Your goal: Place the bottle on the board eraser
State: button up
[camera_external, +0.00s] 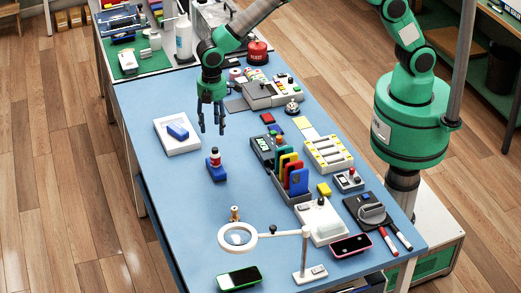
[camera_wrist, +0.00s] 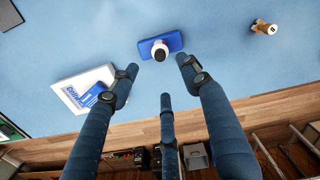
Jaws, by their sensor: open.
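A small bottle (camera_external: 215,157) with a red-brown body and a white band stands upright on a flat blue block (camera_external: 217,173), which may be the board eraser. In the wrist view the bottle (camera_wrist: 160,50) shows from above, within the outline of the blue block (camera_wrist: 174,41). Another blue piece (camera_external: 178,131) lies on a white slab to the left; I cannot tell for sure which blue piece is the eraser. My gripper (camera_external: 211,130) is open and empty, above the table and apart from the bottle. Its three fingers (camera_wrist: 160,75) are spread in the wrist view.
The white slab (camera_external: 166,145) lies left of the bottle. A rack of coloured phones (camera_external: 292,180) and a white tray (camera_external: 340,158) stand to the right. A ring magnifier (camera_external: 224,236) stands at the front. The blue table (camera_external: 180,205) is clear around the bottle's block.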

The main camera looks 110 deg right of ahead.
jog(key=s+a+r+m+t, duration=0.1)
jog(key=s+a+r, duration=0.1)
jog(key=s+r, duration=1)
jog(key=s+a+r+m+t, duration=0.1)
jog(key=s+r+m+t, duration=0.1)
jog(key=s+r, duration=0.95)
jog(key=s+a+r+m+t, duration=0.1)
jog(key=s+r, duration=0.2)
jog(key=s, duration=0.9)
jog(key=s+a+r+m+t, duration=0.1)
jog(key=s+r, duration=0.2)
jog(key=s, duration=0.9)
jog(key=shift+s+r+t, duration=0.3)
jog(key=shift+s, duration=0.05)
jog(key=shift+f+b, duration=0.6)
jog(key=shift+f, duration=0.05)
